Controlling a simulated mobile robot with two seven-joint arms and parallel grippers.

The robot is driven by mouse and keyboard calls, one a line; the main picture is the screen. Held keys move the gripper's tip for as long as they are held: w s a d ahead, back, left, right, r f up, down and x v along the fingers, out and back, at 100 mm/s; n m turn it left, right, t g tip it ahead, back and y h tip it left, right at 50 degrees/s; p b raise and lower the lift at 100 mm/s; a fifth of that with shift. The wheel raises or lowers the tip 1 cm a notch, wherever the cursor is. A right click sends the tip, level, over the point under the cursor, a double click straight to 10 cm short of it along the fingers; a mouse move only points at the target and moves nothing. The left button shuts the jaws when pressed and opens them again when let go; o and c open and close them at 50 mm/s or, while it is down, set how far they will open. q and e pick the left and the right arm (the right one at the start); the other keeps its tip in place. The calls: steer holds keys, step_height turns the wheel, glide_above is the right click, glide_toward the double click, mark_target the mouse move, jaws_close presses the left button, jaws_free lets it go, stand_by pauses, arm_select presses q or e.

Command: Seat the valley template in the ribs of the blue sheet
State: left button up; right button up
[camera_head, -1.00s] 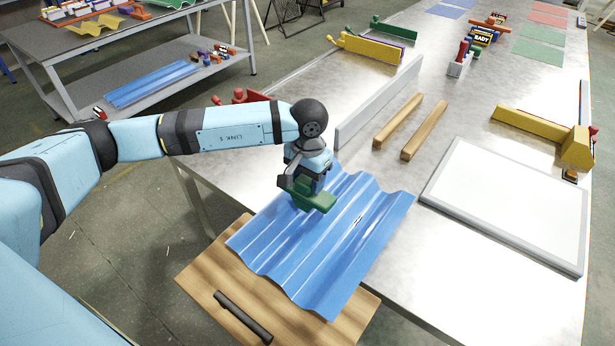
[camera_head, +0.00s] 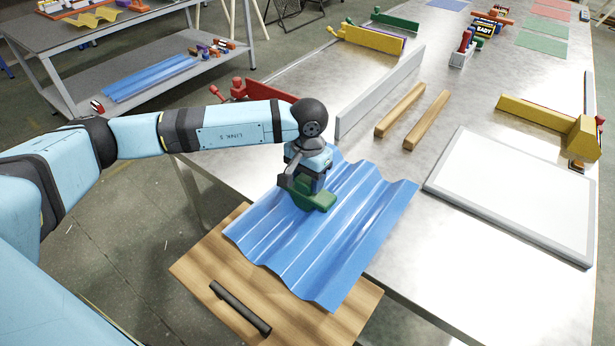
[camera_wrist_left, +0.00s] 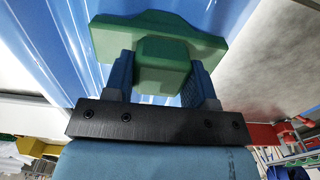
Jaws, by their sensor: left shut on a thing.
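The blue corrugated sheet (camera_head: 330,235) lies partly on the metal table and partly over a wooden board, its ribs running from the far side toward the near side. My left gripper (camera_head: 310,188) is over the sheet's far left part, shut on the green valley template (camera_head: 318,198). In the left wrist view the template (camera_wrist_left: 190,35) has a wide plate and a block gripped between the two fingers (camera_wrist_left: 162,80). The sheet (camera_wrist_left: 60,40) shows behind it. Whether the template touches the ribs cannot be told. My right gripper is out of view.
The wooden board (camera_head: 195,262) with a black handle (camera_head: 240,307) sits at the near edge. A grey upright strip (camera_head: 380,95) and two wooden bars (camera_head: 427,120) lie beyond the sheet. A white framed panel (camera_head: 520,195) lies at right. Bare table lies between.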

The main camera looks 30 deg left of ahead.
arm_select(q)
steer(key=shift+f, duration=0.2)
steer(key=o, duration=1.1)
step_height(320, 180, up, 14)
steer(key=shift+w, duration=0.15)
